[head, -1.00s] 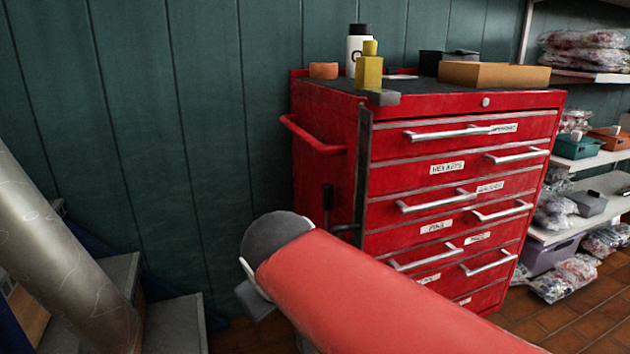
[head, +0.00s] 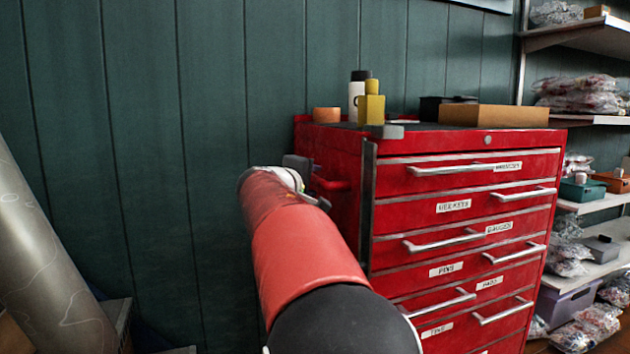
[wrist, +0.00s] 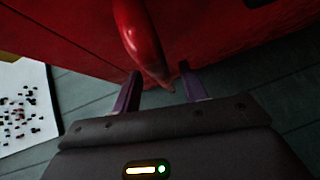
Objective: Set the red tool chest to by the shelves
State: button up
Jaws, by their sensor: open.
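The red tool chest (head: 460,240) stands against the green wall, with labelled drawers and silver pulls. Its red side handle (head: 333,184) sticks out on the left side, partly hidden by my arm. My gripper (head: 312,190) is beside this handle in the head view; its fingers are hard to make out there. In the wrist view my gripper (wrist: 162,86) is open, and the red handle (wrist: 140,35) runs down toward the gap between the fingertips. I cannot tell whether they touch. The shelves (head: 590,195) stand just right of the chest.
On the chest top are an orange cup-like item (head: 327,114), a white bottle (head: 357,95), a yellow can (head: 371,108) and a tan box (head: 493,115). A grey pipe (head: 45,255) stands at left. Bagged parts (head: 585,325) lie low by the shelves.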

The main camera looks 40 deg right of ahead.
jog(key=shift+x, duration=1.3)
grip_shut()
